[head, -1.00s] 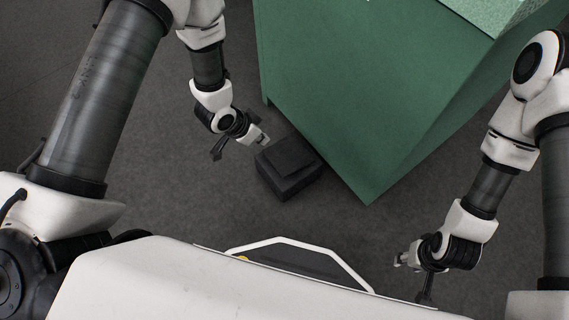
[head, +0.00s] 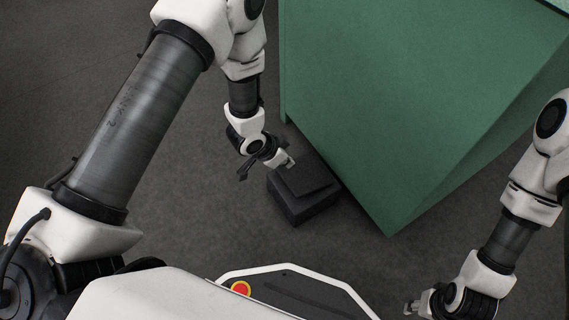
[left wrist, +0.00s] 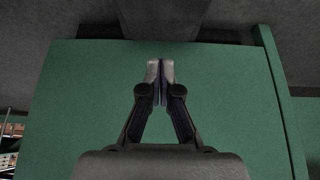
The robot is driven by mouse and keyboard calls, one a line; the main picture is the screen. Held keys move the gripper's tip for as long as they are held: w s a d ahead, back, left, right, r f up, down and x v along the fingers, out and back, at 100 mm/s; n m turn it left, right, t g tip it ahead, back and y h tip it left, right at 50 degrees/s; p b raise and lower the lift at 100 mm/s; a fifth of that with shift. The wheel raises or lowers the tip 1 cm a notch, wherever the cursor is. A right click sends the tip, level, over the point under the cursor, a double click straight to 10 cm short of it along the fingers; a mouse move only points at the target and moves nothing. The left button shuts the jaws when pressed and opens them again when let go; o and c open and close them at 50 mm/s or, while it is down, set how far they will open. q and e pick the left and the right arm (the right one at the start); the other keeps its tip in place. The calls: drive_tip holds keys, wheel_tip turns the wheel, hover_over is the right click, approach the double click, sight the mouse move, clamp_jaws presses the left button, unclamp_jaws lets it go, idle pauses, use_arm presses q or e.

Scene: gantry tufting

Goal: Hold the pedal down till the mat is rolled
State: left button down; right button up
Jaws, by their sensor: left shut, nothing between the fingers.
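The pedal (head: 303,190) is a dark box with a sloped top plate on the floor, beside the green machine body (head: 400,100). My left gripper (head: 288,163) is shut and empty at the pedal's upper left edge; I cannot tell whether it touches the plate. In the left wrist view its closed fingers (left wrist: 160,70) point at the green panel (left wrist: 230,110), with a dark shape (left wrist: 165,15) at the top edge. My right gripper (head: 412,306) is away from the pedal at the lower right, small and partly turned, its fingers unclear. The mat is not in view.
The green body's lower corner reaches the floor just right of the pedal. Grey floor (head: 180,225) is clear to the left of and below the pedal. In the left wrist view, shelf-like clutter (left wrist: 8,145) shows at the left edge.

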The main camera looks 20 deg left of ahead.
use_arm(q)
drive_tip(key=b, duration=0.3)
hover_over(297, 178)
drive_tip(key=f, duration=0.6)
drive_tip(key=shift+s+a, duration=0.3)
drive_tip(key=shift+s, duration=0.05)
drive_tip(key=f+b, duration=0.2)
drive_tip(key=shift+s+a+f, duration=0.2)
drive_tip(key=shift+f, duration=0.15)
drive_tip(key=shift+s+f, duration=0.1)
drive_tip(key=shift+f, duration=0.3)
drive_tip(key=shift+a+f+b, duration=0.1)
drive_tip(key=shift+b, duration=0.25)
drive_tip(key=shift+s, duration=0.1)
